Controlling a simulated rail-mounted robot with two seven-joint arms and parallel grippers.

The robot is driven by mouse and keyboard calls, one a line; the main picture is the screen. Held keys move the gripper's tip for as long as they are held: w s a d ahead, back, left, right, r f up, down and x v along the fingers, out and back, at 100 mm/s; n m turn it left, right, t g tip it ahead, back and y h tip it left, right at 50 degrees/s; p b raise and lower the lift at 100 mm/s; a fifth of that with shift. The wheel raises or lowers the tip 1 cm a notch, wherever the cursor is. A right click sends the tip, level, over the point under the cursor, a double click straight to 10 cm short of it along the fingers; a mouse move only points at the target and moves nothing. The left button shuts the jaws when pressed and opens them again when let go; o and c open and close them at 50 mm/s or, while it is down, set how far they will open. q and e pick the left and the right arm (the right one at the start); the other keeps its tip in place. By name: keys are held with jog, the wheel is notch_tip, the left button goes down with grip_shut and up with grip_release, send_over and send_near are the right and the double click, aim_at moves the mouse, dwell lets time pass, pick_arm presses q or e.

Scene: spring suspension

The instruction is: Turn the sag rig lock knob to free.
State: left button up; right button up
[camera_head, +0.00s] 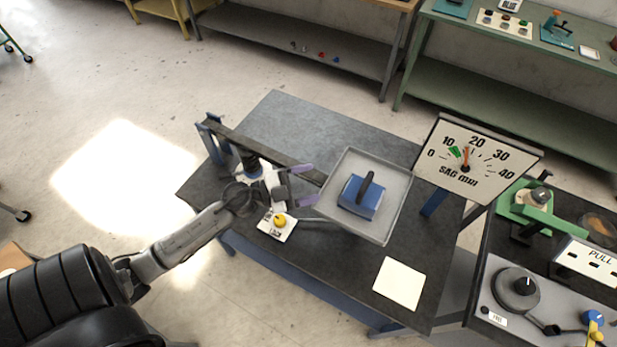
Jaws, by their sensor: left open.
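The sag rig stands on a dark table (262,118). A small yellow knob (280,220) sits on a white label plate (275,231) near the table's front-left edge; the plate's lettering is too small to read. My left gripper (311,184) is just above and right of the knob in the picture, its two purple fingers spread, with nothing seen between them. Contact with the knob does not show. The sag dial (478,166) has its orange needle between 10 and 20, beside a green band. My right gripper is out of view.
A grey tray (401,205) holding a blue weight (357,198) with a dark handle lies right of my left gripper. A dark beam (262,150) runs behind the gripper. A blank cream card (399,284) lies at front right. Another bench with a dark dial (516,289) stands further right.

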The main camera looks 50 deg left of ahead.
pick_arm(q)
jog(key=shift+r+n+t+y, duration=0.7)
jog(key=shift+n+t+y, duration=0.3)
jog(key=shift+n, duration=0.2)
jog(key=shift+a, duration=0.1)
